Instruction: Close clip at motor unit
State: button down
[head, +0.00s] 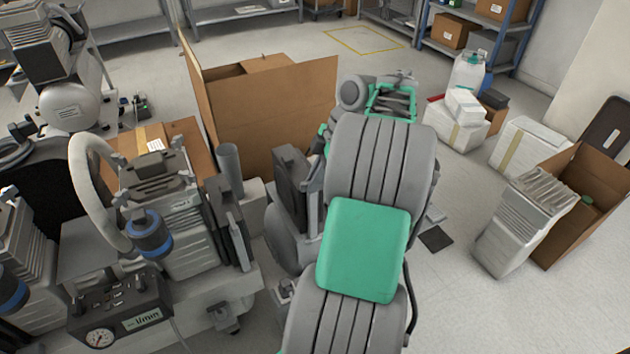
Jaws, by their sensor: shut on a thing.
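A compressor unit (190,235) stands at the left, with a dark grey block (155,172) on top, a thick white hose (84,165) and a blue-banded cylinder (150,238). I cannot pick out the clip with certainty. Dark upright parts (290,185) stand just left of my arm, partly hidden by it. My grey arm with its green cover fills the middle of the head view. My gripper does not show clearly; the arm hides the space behind it.
A control panel with a gauge (100,337) is at the lower left. A large open cardboard box (275,110) stands behind the compressor. At the right are white packages (458,130) and an open carton (590,195). Some floor (460,285) at the lower right is clear.

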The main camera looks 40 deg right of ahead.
jog(key=m+t+h, duration=0.1)
jog(key=m, duration=0.2)
jog(key=shift+s+a+m+b, duration=0.1)
jog(key=shift+a+m+b, duration=0.05)
jog(key=shift+m+b, duration=0.25)
jog(key=m+h, duration=0.1)
jog(key=m, duration=0.2)
jog(key=shift+a+m+t, duration=0.1)
jog(key=shift+m+t, duration=0.2)
jog(key=m+h, duration=0.2)
jog(key=m, duration=0.2)
jog(key=shift+a+p, duration=0.1)
jog(key=shift+p, duration=0.3)
jog(key=shift+m+h+p, duration=0.35)
jog(key=shift+m+h, duration=0.15)
jog(key=shift+m, duration=1)
jog(key=c, duration=1.5)
grip_release()
jog(key=shift+o, duration=0.2)
